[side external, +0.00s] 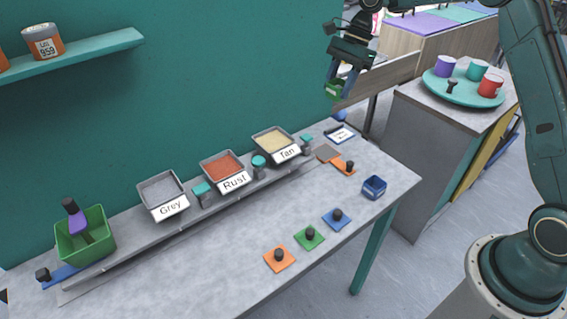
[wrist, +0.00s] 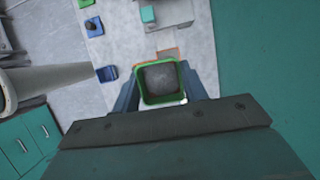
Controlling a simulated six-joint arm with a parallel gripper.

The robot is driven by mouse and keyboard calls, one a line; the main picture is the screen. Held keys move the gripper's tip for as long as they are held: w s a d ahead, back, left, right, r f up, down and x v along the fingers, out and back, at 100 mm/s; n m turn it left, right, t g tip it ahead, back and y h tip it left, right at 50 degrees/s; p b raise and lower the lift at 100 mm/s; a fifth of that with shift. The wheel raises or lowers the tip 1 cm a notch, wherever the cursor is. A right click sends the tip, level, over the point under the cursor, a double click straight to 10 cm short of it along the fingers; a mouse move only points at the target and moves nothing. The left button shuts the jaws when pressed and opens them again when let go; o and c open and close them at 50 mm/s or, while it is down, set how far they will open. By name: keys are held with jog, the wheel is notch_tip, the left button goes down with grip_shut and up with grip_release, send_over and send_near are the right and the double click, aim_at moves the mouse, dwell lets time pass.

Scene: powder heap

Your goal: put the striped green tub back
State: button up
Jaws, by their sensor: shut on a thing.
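My gripper (side external: 342,82) is shut on a small green tub (side external: 334,90) and holds it in the air above the far right end of the bench. In the wrist view the tub (wrist: 144,98) sits between my two fingers (wrist: 161,90), its green rim facing the camera. Its inside looks grey; I cannot tell whether that is powder or the bare bottom. Stripes on it are too small to make out. A similar blue tub (side external: 374,187) stands on the bench near its right end, and also shows in the wrist view (wrist: 107,73).
Grey (side external: 160,190), Rust (side external: 224,168) and Tan (side external: 270,141) trays line the back of the bench (side external: 225,240). Knobbed orange (side external: 279,261), green (side external: 308,240) and blue (side external: 336,222) squares lie in front. A green bin (side external: 97,247) holds a purple-handled scoop. A round teal tray (side external: 440,88) carries cups.

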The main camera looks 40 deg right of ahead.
jog(key=s+d+f, duration=0.4)
jog(key=s+f, duration=0.2)
jog(key=s, duration=0.3)
jog(key=s+d+f, duration=0.3)
jog(key=s+f, duration=0.3)
jog(key=s, duration=0.3)
jog(key=shift+d, duration=0.35)
jog(key=shift+f, duration=0.3)
jog(key=shift+f, duration=3)
jog(key=shift+f, duration=0.55)
jog(key=o, duration=1.6)
jog(key=shift+c, duration=0.2)
jog(key=shift+r, duration=0.1)
notch_tip(320, 180, up, 7)
